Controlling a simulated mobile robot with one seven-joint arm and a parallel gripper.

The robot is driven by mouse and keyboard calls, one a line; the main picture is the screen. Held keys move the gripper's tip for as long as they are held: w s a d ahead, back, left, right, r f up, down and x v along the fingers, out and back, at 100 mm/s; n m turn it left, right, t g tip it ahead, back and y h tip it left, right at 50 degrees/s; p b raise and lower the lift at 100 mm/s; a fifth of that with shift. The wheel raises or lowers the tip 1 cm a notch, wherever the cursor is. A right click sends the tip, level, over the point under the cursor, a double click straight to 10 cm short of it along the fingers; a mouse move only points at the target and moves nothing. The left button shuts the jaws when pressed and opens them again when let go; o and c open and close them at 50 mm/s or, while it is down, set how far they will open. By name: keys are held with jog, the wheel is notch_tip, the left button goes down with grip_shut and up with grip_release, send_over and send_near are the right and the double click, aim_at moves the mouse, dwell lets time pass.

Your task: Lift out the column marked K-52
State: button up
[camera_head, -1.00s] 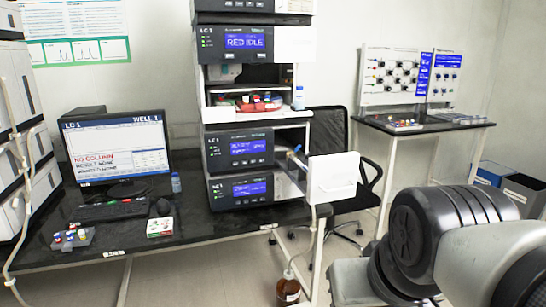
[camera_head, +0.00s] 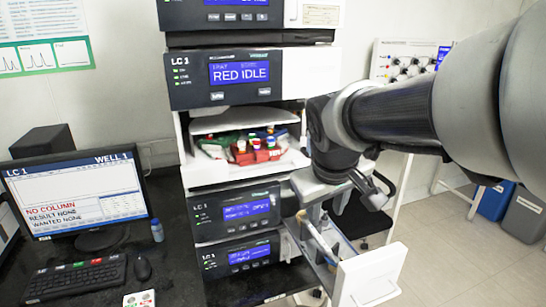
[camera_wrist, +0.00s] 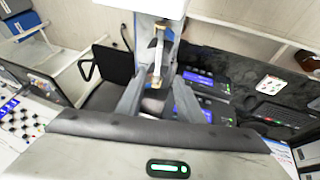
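A slim, pale column (camera_head: 318,236) with a tan end stands tilted in the pulled-out drawer (camera_head: 368,277) of the LC 1 stack. In the wrist view the column (camera_wrist: 158,55) runs between my fingers, farther off than their tips. No marking on it can be read, so I cannot tell whether it is K-52. My gripper (camera_head: 338,200) is above the drawer, pointing down, and hides part of it. In the wrist view my gripper (camera_wrist: 158,98) has its two fingers wide apart and seems to hold nothing.
The LC 1 stack (camera_head: 222,96) stands just left of my arm, its upper display reading RED IDLE. A shelf holds a red tray (camera_head: 255,155) with several capped vials. The monitor (camera_head: 78,195) reads NO COLUMN. Open floor lies right of the drawer.

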aim_at(319, 238)
jog(key=x, duration=0.6)
jog(key=w+b+x, duration=0.1)
jog(key=x, duration=1)
jog(key=shift+w+a+b, duration=0.2)
jog(key=shift+w+b, duration=0.1)
jog(key=shift+r, duration=0.1)
grip_shut()
